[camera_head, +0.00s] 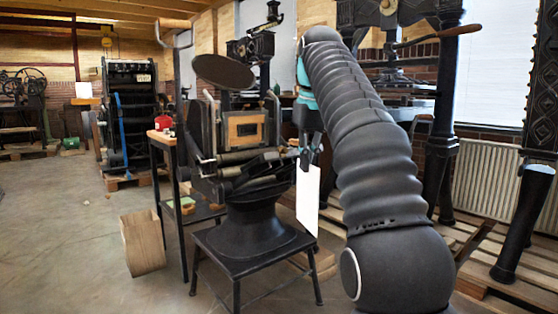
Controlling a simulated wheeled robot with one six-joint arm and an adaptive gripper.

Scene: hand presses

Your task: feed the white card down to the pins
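The white card (307,200) hangs upright, just right of the black hand press (252,222). My gripper (309,155) is at the card's top edge, pointing down, and appears shut on it; the fingers are small and dark here. The press has a round dark disc (224,71) on top and a wooden-framed panel (245,129) in its middle. The card appears apart from the panel, though its depth relative to the press is hard to judge. The pins are too small to make out.
The press stands on a black stool-like stand (255,262). A narrow side table (163,138) with a red object (162,122) is at its left, and a wooden box (143,242) is on the floor. Wooden pallets (515,270) lie at right. Floor at front left is clear.

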